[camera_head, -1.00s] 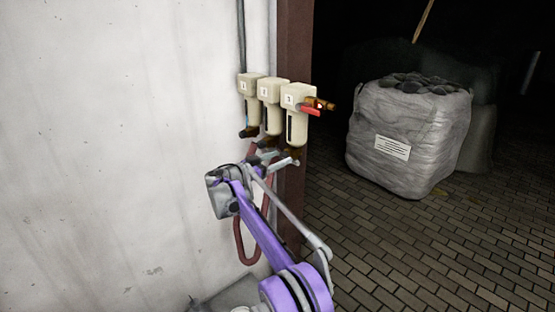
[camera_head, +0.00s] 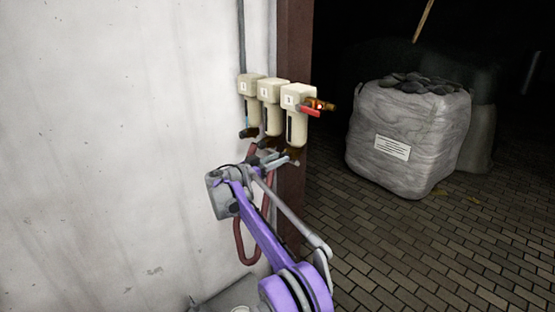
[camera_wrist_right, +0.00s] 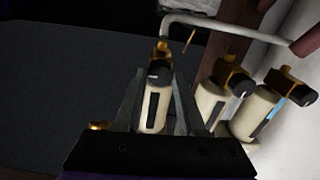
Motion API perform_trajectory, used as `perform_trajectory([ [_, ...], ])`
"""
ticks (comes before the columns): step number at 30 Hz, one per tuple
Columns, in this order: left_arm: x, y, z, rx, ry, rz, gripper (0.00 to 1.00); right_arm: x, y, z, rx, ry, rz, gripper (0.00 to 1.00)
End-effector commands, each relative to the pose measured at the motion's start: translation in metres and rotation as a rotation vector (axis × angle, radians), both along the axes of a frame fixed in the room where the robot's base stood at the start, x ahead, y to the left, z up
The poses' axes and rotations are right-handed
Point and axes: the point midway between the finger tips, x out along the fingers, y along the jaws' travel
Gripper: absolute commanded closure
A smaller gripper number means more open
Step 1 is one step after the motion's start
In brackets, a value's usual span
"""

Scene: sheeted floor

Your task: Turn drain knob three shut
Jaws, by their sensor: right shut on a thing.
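Three cream filter units hang in a row on the wall. The unit labelled 3 (camera_head: 296,96) is the rightmost, by the brown door post. In the right wrist view its pale bowl (camera_wrist_right: 152,115) stands between my fingers, with the dark drain knob three (camera_wrist_right: 158,74) at its end. My right gripper (camera_head: 277,156) is below this unit in the head view and hides most of the knob there. In the wrist view the right gripper (camera_wrist_right: 159,82) is shut on drain knob three, one finger on each side. My left gripper is not in view.
The other two units (camera_head: 249,88) (camera_head: 270,92) hang close on the left. A red lever (camera_head: 311,112) with a brass fitting sticks out right of unit 3. A reddish hose (camera_head: 239,245) hangs below. A wrapped sack (camera_head: 410,135) stands on the paved floor.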

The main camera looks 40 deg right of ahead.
Motion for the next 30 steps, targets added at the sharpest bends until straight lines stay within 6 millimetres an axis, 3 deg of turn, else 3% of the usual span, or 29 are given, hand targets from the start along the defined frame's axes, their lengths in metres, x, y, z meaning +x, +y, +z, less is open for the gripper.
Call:
perform_trajectory([
  [30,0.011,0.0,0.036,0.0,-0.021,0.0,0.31,0.001,0.0,0.0,-0.076,0.899,0.0,1.0],
])
